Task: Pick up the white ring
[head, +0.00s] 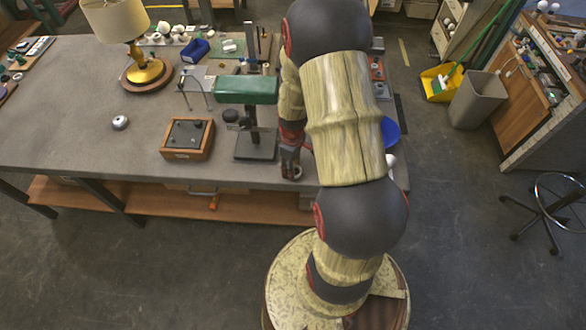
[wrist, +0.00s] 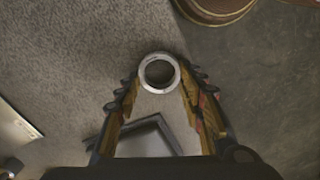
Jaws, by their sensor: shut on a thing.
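The white ring (wrist: 143,74) shows in the wrist view as a pale band around a dark open middle, between my two fingertips. My gripper (wrist: 160,82) is shut on it, with a finger on either side. In the head view my gripper (head: 291,170) points down at the front edge of the grey table (head: 80,150), right of the black stand's foot. The ring is mostly hidden there by the fingers. I cannot tell whether it still touches the tabletop.
A stand with a green top (head: 246,90) rises left of my gripper. A wooden box (head: 187,155) and a small white round part (head: 120,122) lie further left. A lamp (head: 148,73) stands behind. A blue bowl (head: 390,130) is partly hidden by my arm. The left front tabletop is clear.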

